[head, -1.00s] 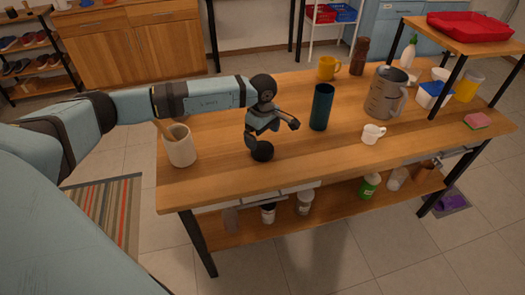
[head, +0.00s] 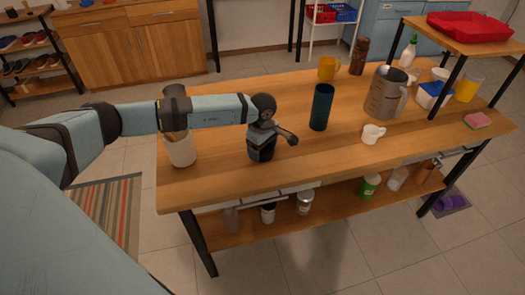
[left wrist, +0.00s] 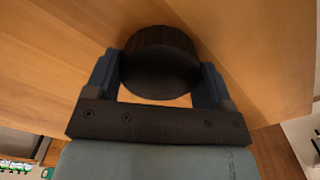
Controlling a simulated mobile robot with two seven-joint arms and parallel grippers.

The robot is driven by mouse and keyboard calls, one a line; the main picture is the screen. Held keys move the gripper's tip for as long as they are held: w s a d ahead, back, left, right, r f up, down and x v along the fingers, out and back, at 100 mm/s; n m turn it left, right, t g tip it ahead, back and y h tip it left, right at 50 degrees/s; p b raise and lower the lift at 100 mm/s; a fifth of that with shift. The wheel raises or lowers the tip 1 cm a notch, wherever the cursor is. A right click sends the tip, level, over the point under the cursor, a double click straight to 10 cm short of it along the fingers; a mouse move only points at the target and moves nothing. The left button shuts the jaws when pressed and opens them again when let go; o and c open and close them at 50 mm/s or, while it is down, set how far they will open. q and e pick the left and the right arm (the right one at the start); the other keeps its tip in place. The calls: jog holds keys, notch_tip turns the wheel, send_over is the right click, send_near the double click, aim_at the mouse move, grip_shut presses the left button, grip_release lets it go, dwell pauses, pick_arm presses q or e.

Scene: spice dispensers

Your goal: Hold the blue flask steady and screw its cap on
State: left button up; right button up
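The blue flask (head: 321,107) stands upright on the wooden table, a dark blue cylinder with nothing holding it. My left gripper (head: 261,152) is low at the table top, left of the flask and apart from it. In the left wrist view a round black cap (left wrist: 160,75) with a ridged side sits between the widely spread fingers of my left gripper (left wrist: 160,82). Little or no gap shows at the cap's sides, and I cannot tell whether the fingers press on it. In the head view the gripper hides the cap. My right gripper is not in view.
A cream utensil pot (head: 181,150) stands left, close under my left arm. A white cup (head: 373,133), grey pitcher (head: 384,95) and yellow mug (head: 327,68) stand near the flask. A raised shelf (head: 470,42) is at right. The front middle of the table is clear.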

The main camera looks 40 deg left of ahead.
pick_arm(q)
jog(key=shift+c, duration=0.7)
jog(key=shift+r, duration=0.55)
notch_tip(320, 180, up, 19)
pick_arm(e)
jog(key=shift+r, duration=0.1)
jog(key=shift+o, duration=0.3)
